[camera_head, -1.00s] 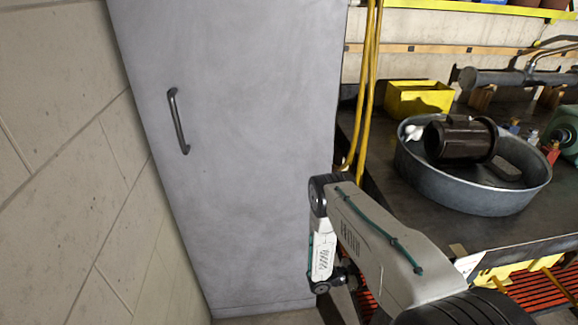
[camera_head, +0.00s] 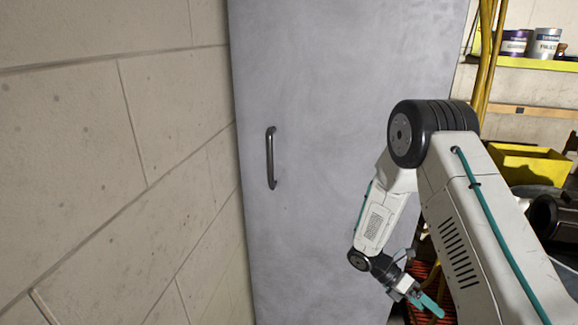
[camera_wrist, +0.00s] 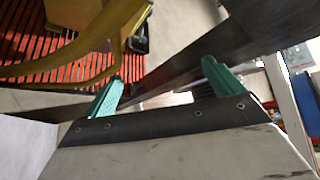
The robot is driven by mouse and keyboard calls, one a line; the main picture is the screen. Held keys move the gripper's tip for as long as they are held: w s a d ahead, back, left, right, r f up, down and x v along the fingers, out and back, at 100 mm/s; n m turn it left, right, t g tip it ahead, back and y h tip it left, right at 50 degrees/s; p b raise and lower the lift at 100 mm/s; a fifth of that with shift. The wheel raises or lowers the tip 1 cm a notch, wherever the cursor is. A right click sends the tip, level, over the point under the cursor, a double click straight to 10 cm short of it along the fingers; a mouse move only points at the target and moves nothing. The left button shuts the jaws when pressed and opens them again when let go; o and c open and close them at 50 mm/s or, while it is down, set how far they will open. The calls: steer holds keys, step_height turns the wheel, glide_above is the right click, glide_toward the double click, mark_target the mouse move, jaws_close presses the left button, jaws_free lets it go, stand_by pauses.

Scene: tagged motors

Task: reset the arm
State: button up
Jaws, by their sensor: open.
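My arm is folded at the right of the head view, in front of a grey metal cabinet. My gripper (camera_head: 424,302) hangs low with its teal fingers partly in view. In the wrist view the two teal fingers of my gripper (camera_wrist: 160,88) stand wide apart with nothing between them. The gripper is open and empty.
The grey cabinet (camera_head: 335,110) with a vertical handle (camera_head: 271,158) stands ahead. A block wall (camera_head: 100,150) is close on the left. A yellow bin (camera_head: 530,163) and yellow hoses (camera_head: 487,50) are at the right. A red slatted grating (camera_wrist: 55,50) shows in the wrist view.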

steer(key=s+a+r+m+t+y, duration=0.1)
steer(key=s+a+r+m+y, duration=0.3)
steer(key=r, duration=0.8)
steer(key=s+r+m+t+y, duration=0.1)
steer(key=r+m+t, duration=0.1)
steer(key=r+m, duration=0.65)
steer(key=s+a+r+m+t+y, duration=0.2)
steer(key=s+a+r+m+t, duration=0.1)
steer(key=s+r, duration=0.4)
steer(key=s+a+r+m+t+y, duration=0.3)
steer(key=s+r, duration=0.4)
steer(key=s, duration=0.3)
steer(key=a+m, duration=0.1)
steer(key=m, duration=0.1)
steer(key=shift+a+r+m, duration=0.3)
steer(key=shift+a+m, duration=0.05)
steer(key=shift+a, duration=0.05)
